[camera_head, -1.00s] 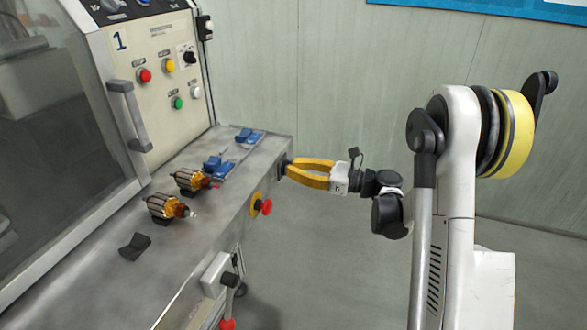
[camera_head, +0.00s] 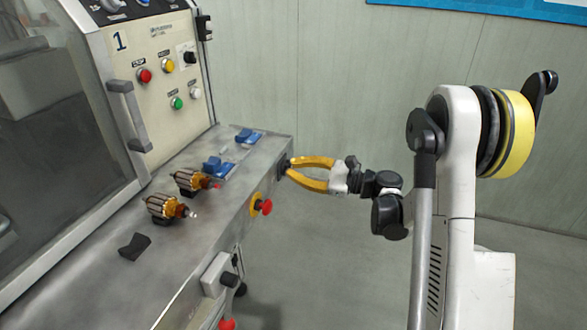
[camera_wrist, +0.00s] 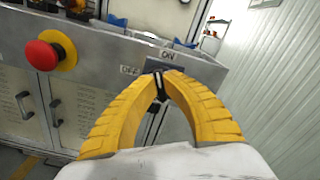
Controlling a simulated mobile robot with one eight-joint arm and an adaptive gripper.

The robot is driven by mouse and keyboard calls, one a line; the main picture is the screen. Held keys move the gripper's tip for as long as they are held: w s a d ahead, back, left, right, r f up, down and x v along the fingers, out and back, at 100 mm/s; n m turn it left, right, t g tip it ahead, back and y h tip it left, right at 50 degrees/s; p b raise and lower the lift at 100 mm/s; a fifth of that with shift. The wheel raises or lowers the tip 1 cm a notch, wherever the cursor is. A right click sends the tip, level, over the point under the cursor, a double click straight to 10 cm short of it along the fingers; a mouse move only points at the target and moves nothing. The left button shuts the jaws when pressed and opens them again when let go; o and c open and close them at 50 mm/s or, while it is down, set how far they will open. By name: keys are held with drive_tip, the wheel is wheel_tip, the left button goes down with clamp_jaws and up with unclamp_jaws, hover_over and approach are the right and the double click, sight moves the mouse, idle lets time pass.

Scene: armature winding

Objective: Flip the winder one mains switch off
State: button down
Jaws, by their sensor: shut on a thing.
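Winder one, marked with a 1, is the machine with the steel bench (camera_head: 95,260) at the left in the head view. Its mains switch plate (camera_wrist: 188,70) is on the bench's end, labelled ON at the top right and OFF at the left in the wrist view. My gripper (camera_head: 290,168) has yellow fingers and is at the bench's far right corner. In the wrist view my gripper (camera_wrist: 160,82) is shut on the dark switch lever (camera_wrist: 161,92), which shows between the fingertips. The fingers hide part of the lever, so I cannot tell its exact position.
A red emergency button (camera_wrist: 42,55) on a yellow ring is left of the switch. Two copper armatures (camera_head: 165,207) and blue holders (camera_head: 215,166) are on the bench top. A grey box (camera_head: 217,275) is on the bench front. The floor to the right is clear.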

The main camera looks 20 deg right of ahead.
drive_tip(key=n, duration=1.2)
drive_tip(key=shift+s+a+f+n, duration=0.1)
drive_tip(key=shift+f+n, duration=0.1)
drive_tip(key=shift+n, duration=0.1)
idle(0.4)
drive_tip(key=c, duration=1.5)
unclamp_jaws()
drive_tip(key=v, duration=1.2)
